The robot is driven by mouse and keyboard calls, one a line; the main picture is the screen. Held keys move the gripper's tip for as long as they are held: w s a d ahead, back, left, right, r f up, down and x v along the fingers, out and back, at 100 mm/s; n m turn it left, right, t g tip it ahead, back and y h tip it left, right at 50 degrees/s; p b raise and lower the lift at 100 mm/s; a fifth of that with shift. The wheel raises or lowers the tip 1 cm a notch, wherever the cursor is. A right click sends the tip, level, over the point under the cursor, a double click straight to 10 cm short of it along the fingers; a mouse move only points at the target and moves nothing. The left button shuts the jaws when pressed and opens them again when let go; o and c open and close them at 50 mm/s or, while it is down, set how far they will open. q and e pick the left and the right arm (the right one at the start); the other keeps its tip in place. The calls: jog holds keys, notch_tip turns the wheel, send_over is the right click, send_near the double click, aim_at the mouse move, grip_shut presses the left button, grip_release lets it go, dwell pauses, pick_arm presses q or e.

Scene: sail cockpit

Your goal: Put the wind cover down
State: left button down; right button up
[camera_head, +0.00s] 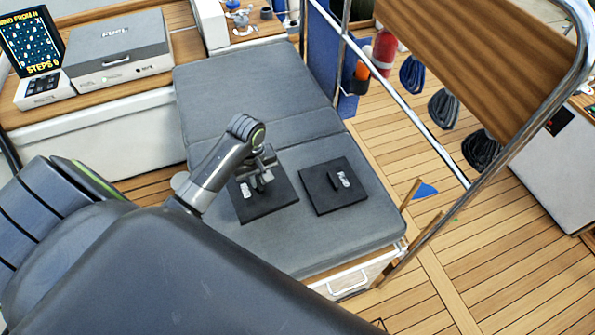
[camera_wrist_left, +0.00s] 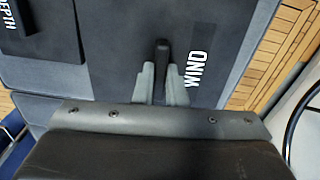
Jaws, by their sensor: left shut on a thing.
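The wind cover (camera_head: 277,206), a dark square plate with a white label and a raised handle, is over the grey cockpit cushion. Whether it touches the cushion, I cannot tell. My left gripper (camera_head: 263,184) is above it, shut on its handle. In the left wrist view the wind cover (camera_wrist_left: 112,55) reads WIND, and the fingers of my left gripper (camera_wrist_left: 161,78) stand on both sides of the dark handle. The similar depth cover (camera_head: 322,202) lies on the cushion just to the right. It also shows at the left wrist view's upper left edge (camera_wrist_left: 52,35). My right gripper is not in view.
The grey cushion (camera_head: 235,80) has bare room behind the covers. A grey case (camera_head: 118,48) and a small game screen (camera_head: 30,38) stand on the wooden ledge at left. A steel rail (camera_head: 405,105) runs along the right side. Coiled lines (camera_head: 443,108) lie beyond it.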

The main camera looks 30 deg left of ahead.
pick_arm(q)
jog(key=shift+s+d+r+m, duration=0.2)
jog(key=shift+s+m, duration=0.1)
jog(key=shift+s, duration=0.35)
jog(key=shift+s+f, duration=0.25)
jog(key=shift+f, duration=0.05)
notch_tip(320, 180, down, 10)
jog(key=shift+w+r, duration=0.1)
jog(key=shift+r, duration=0.15)
jog(key=c, duration=1.5)
grip_release()
jog(key=shift+f, duration=0.1)
notch_tip(320, 180, up, 12)
jog(key=shift+r+p, duration=0.15)
jog(key=shift+p, duration=0.15)
